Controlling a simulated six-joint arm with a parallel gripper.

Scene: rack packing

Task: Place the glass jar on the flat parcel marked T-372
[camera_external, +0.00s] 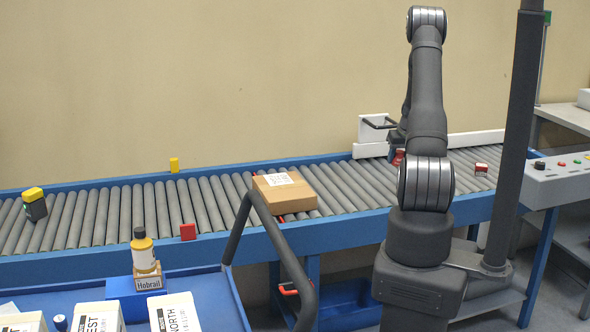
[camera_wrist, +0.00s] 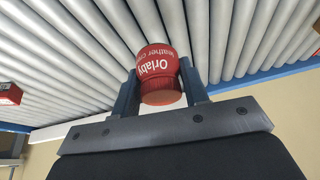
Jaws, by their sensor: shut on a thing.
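My gripper (camera_wrist: 158,72) is shut on a red round jar (camera_wrist: 158,88) with white lettering that begins "Orlaby"; one finger is on each side of it. I cannot tell whether it is glass. In the external view the red jar (camera_external: 398,158) shows low over the rollers at the far right of the belt, partly hidden by my arm. The flat brown parcel (camera_external: 306,197) lies on the rollers left of my arm, with a white label on top. The label is too small to read. The parcel is well apart from the gripper.
A roller conveyor (camera_external: 140,208) with blue rails runs across. A white frame with a dark handle (camera_external: 374,127) stands behind the jar. A small red-and-white item (camera_external: 481,168) lies to its right. A yellow-topped box (camera_external: 35,205) is far left. A blue cart (camera_external: 205,285) holds boxes and a yellow bottle (camera_external: 142,255).

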